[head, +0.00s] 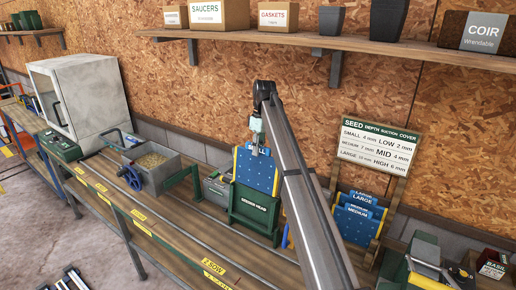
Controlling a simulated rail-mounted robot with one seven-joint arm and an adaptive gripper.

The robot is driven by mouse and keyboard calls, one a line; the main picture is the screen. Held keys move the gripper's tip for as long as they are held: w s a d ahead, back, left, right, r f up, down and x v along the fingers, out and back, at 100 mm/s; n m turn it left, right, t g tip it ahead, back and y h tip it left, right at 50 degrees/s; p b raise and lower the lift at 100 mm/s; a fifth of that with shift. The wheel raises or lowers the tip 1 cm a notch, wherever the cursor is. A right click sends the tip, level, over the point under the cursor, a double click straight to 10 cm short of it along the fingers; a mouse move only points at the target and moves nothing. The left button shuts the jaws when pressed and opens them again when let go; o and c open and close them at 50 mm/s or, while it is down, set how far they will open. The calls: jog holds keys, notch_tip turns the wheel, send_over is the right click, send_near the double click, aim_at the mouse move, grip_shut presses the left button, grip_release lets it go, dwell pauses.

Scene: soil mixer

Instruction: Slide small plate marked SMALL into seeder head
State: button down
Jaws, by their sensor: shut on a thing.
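The blue small plate (255,174) has pale dots, and its white label is partly covered, with only the last letters showing. It stands upright, slightly tilted. My gripper (259,150) is shut on its top edge from above. The green seeder head (254,209), lettered SEEDER HEAD, stands on the bench directly under the plate. The plate's lower edge is hidden at the top of the seeder head; I cannot tell how deep it sits in it. My arm crosses just right of the plate and hides part of the bench.
A wooden rack (364,242) at right holds blue LARGE and MEDIUM plates (358,218). A seed depth sign (379,146) is above it. A grey bin (150,165) with a blue wheel stands left. A shelf (300,40) with boxes and pots runs above.

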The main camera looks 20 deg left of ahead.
aim_at(255, 180)
jog(key=shift+s+f, duration=0.1)
jog(key=shift+f, duration=0.35)
dwell(1.1)
jog(key=shift+s+f, duration=0.1)
jog(key=shift+f, duration=0.7)
jog(key=shift+s+a+f+b, duration=0.15)
jog(key=shift+f+b, duration=0.15)
jog(key=shift+f, duration=0.35)
jog(key=shift+s+d+f+b, duration=0.1)
jog(key=shift+f+b, duration=0.2)
jog(key=shift+f, duration=0.35)
jog(key=shift+s+a+f+b, duration=0.1)
jog(key=shift+s+f+b, duration=0.15)
jog(key=shift+f, duration=0.75)
jog(key=shift+s+a+f+b, duration=0.1)
jog(key=shift+f+b, duration=0.15)
jog(key=shift+f, duration=0.8)
jog(key=shift+s+f+b, duration=0.2)
jog(key=shift+f+b, duration=0.1)
jog(key=shift+f, duration=0.65)
jog(key=shift+s+f+b, duration=0.15)
jog(key=shift+f+b, duration=0.1)
jog(key=shift+f, duration=0.8)
